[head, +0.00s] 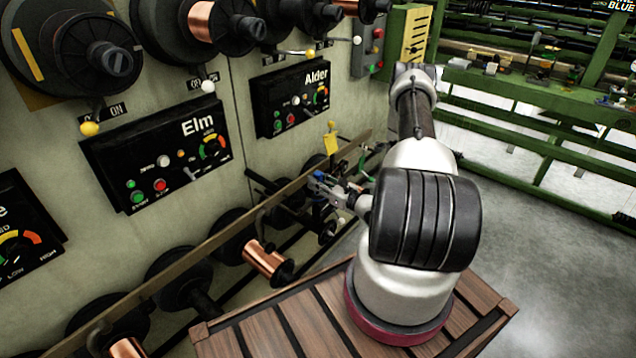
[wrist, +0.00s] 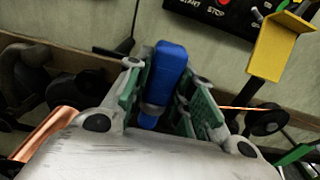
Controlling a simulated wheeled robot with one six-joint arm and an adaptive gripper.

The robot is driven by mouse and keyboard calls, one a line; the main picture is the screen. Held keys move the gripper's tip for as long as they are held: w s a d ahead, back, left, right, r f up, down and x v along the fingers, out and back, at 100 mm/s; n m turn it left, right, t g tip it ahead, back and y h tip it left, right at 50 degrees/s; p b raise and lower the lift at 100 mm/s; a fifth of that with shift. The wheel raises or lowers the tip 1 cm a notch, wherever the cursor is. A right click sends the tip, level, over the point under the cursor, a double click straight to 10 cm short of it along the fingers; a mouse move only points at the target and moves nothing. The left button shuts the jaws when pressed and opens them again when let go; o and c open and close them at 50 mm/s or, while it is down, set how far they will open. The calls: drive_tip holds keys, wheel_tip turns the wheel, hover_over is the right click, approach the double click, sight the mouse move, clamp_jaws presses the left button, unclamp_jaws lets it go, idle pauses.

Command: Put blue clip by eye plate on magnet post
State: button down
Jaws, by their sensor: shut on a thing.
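The blue clip (wrist: 166,72) is between the green-padded fingers of my gripper (wrist: 160,105) in the wrist view, its blue end pointing away from the wrist. My gripper (head: 322,188) is shut on it, and a bit of blue also shows there in the head view. A yellow bent plate on a dark post (wrist: 280,45) stands to the right of the clip, apart from it. It also shows in the head view as a yellow piece (head: 332,142) above the rail. I cannot tell which part is the eye plate or the magnet post.
A long rail (head: 225,222) runs along the wall below the Elm panel (head: 160,150) and Alder panel (head: 292,97). Copper spools (head: 264,257) sit below it. A green piece (wrist: 296,154) is at the wrist view's lower right. Open floor (head: 540,230) lies at right.

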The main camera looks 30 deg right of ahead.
drive_tip(key=shift+f, duration=0.15)
drive_tip(key=c, duration=1.2)
unclamp_jaws()
drive_tip(key=shift+c, duration=0.2)
